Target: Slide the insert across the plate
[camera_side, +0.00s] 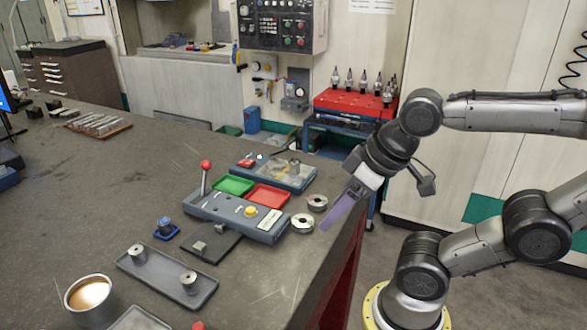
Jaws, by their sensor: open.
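A flat dark plate (224,243) lies on the bench in front of a grey control box. A small light grey block (197,247) sits at the plate's left edge; it may be the insert, but it is too small to be sure. A long shallow grey tray (165,281) in front of it holds two metal cylinders, one at the left end (137,254) and one towards the right (188,282). My gripper (326,226) points down and left over the bench's right edge, open and empty, to the right of the plate and apart from it.
The control box (232,216) carries a lever with a red knob (206,165) and a yellow button. Green (234,185) and red (268,195) trays lie behind it. Two metal rings (302,222) lie near my gripper. A cup (89,298) stands front left.

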